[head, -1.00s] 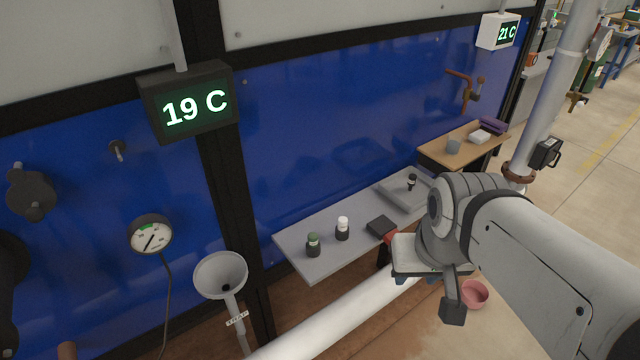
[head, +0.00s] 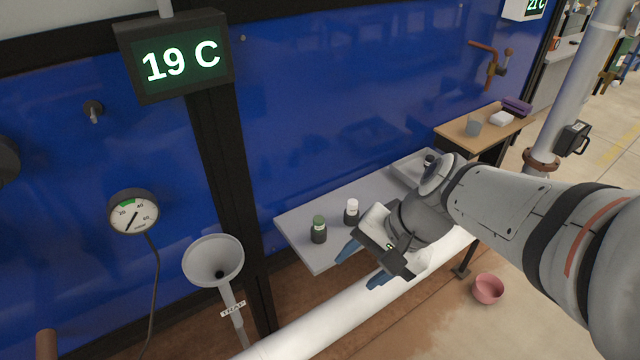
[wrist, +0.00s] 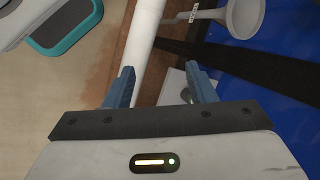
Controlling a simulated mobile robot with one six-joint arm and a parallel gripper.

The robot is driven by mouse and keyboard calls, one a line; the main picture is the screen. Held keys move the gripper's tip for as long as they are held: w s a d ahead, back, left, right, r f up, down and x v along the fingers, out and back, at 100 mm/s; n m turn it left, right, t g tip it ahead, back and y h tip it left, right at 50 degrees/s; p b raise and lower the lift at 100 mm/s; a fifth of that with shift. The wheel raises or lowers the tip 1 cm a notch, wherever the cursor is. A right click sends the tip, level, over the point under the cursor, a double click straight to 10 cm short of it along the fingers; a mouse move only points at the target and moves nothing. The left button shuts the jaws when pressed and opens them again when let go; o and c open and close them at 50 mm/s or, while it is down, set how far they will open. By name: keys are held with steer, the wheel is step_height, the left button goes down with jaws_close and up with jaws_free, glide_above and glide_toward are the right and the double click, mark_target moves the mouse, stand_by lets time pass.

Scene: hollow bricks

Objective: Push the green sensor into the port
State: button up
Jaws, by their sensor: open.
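The green sensor (head: 319,231), a dark cylinder with a green cap, stands upright near the left end of the grey shelf (head: 305,252). A similar white-capped cylinder (head: 352,213) stands to its right. My gripper (head: 362,265) is open and empty at the shelf's front edge, to the right of the green sensor and apart from it. In the wrist view my blue fingers (wrist: 161,88) are spread, with a pale shelf corner and a small grey round thing (wrist: 187,95) partly behind the right finger. I cannot pick out the port for certain.
A thick white pipe (head: 305,338) runs below the shelf's front. A funnel (head: 213,260) and a dial gauge (head: 133,212) are at the left. A grey tray (head: 408,169) with a dark-topped piece lies at the shelf's far end. A pink bowl (head: 488,288) sits on the floor.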

steer(key=w+a+f+m+y+b, duration=0.3)
steer(key=a+f+m+y+b, duration=0.15)
steer(key=f, duration=0.25)
steer(key=m+t+y+b, duration=0.4)
steer(key=m+t+b, duration=0.6)
steer(key=m+b, duration=0.5)
glide_toward(323, 223)
steer(key=a, duration=0.2)
steer(key=w+a, duration=0.1)
steer(key=shift+w+a+f, duration=0.1)
steer(key=shift+a, duration=0.25)
steer(key=shift+w+d+m+t, duration=0.1)
steer(key=shift+w+m+t, duration=0.25)
steer(key=shift+m, duration=0.1)
steer(key=x, duration=0.7)
steer(key=shift+w+f+b, duration=0.1)
steer(key=shift+w+b, duration=0.25)
steer(key=shift+b, duration=0.05)
steer(key=shift+c, duration=0.3)
steer(key=c, duration=1)
